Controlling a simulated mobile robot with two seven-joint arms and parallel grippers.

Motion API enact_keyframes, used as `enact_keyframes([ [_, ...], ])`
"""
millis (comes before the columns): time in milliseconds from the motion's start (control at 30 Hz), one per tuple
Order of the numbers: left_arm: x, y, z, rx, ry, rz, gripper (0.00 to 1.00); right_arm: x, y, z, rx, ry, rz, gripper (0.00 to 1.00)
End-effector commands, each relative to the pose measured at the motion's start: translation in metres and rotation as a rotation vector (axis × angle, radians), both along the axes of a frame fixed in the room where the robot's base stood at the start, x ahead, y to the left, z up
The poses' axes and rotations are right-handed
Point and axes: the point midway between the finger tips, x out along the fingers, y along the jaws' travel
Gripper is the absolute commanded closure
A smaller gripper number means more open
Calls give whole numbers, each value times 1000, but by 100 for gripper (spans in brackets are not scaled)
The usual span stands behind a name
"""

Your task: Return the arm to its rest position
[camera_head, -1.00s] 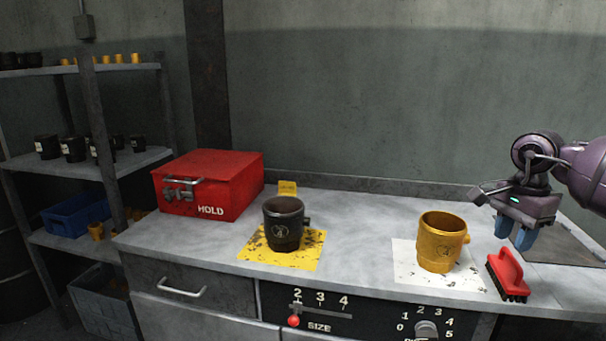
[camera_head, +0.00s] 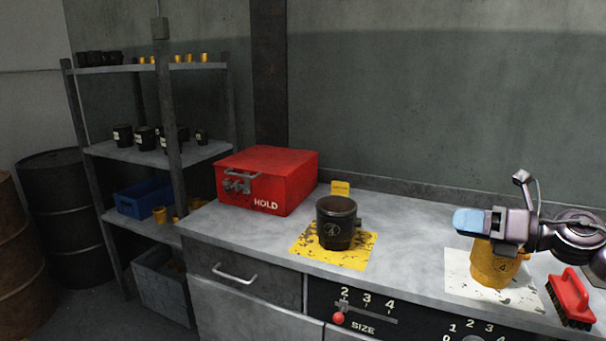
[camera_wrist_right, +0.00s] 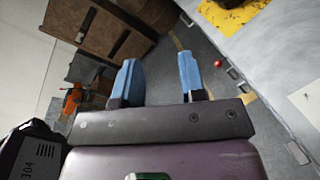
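My right gripper (camera_head: 470,222) comes in from the right in the head view, in front of the upper part of the yellow mug. In the right wrist view its two blue fingers (camera_wrist_right: 163,80) stand apart with nothing between them, so it is open and empty. The yellow mug (camera_head: 492,268) stands upright on a white sheet (camera_head: 455,272), its top partly hidden by the gripper. My left gripper is not in view.
A black mug (camera_head: 337,230) stands on a yellow mat (camera_head: 363,255). A red HOLD box (camera_head: 265,175) is at the counter's left. A red brush (camera_head: 570,295) lies at the right. Shelves (camera_head: 110,150) and barrels (camera_head: 55,200) stand left.

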Motion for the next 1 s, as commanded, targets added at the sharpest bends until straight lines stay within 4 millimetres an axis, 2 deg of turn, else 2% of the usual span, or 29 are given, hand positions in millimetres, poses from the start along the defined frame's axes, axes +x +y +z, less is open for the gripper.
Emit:
enact_keyframes([
  [33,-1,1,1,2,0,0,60,-2,6,-9,154,66,-52,62],
  [167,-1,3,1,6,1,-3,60,-5,8,-38,529,259,-206,62],
  [333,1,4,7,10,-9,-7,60,-21,1,-96,947,524,-413,62],
  [467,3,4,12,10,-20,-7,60,-45,-2,-149,1219,722,-576,62],
  [667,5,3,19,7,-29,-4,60,-103,3,-231,1567,1000,-818,62],
  [800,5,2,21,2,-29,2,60,-155,14,-279,1760,1156,-966,62],
  [1000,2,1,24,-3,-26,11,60,-232,34,-326,1989,1284,-1109,62],
])
